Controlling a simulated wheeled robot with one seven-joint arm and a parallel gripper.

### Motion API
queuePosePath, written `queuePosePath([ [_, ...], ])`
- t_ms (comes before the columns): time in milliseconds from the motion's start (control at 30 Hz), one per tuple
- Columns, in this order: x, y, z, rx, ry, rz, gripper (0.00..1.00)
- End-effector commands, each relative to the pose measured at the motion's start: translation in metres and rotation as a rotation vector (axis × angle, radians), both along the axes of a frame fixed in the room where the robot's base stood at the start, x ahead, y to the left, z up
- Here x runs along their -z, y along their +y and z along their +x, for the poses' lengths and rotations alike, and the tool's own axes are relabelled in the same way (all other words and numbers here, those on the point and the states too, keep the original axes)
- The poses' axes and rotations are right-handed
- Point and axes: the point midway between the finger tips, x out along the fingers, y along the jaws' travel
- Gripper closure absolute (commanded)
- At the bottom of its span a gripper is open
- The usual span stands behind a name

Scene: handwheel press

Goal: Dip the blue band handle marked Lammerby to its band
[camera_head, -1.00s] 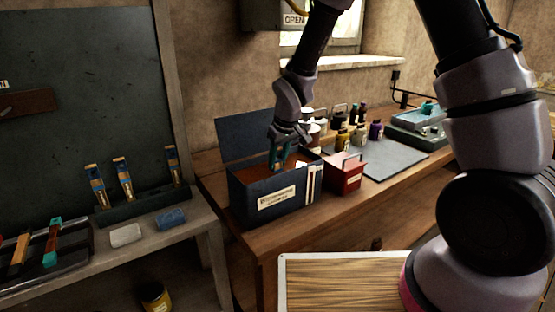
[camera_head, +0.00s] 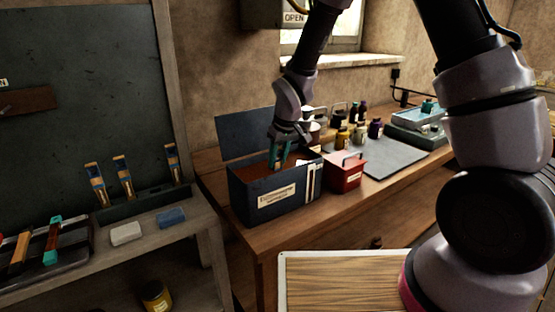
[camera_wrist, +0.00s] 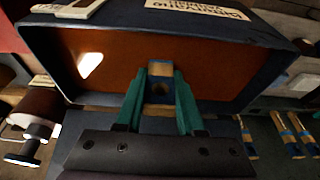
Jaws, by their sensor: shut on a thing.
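My gripper (camera_head: 281,158) points down into the open dark blue box on the wooden bench. Its teal fingers are shut on a handle (camera_wrist: 160,85), with a pale wooden top and a dark blue part showing between them in the wrist view. The handle's lower part and any name on it are hidden. The box (camera_head: 250,203) has a raised lid behind and a cream label in front. Its inside shows a flat orange-brown surface (camera_wrist: 110,80) with a bright reflection, like liquid. I cannot tell how deep the handle sits in it.
Several blue-banded handles (camera_head: 123,178) stand in a rack at the left. A red box (camera_head: 345,176) stands close right of the blue box, with small bottles (camera_head: 358,135) behind. A grey mat (camera_head: 395,158) is mostly clear. A white block (camera_head: 126,233) and blue block (camera_head: 171,217) lie left.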

Motion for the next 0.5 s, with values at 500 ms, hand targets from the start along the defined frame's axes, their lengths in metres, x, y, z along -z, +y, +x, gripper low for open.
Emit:
queuePosePath([
  [500,-0.015,0.000,0.001,-0.001,-0.002,0.001,1.00],
])
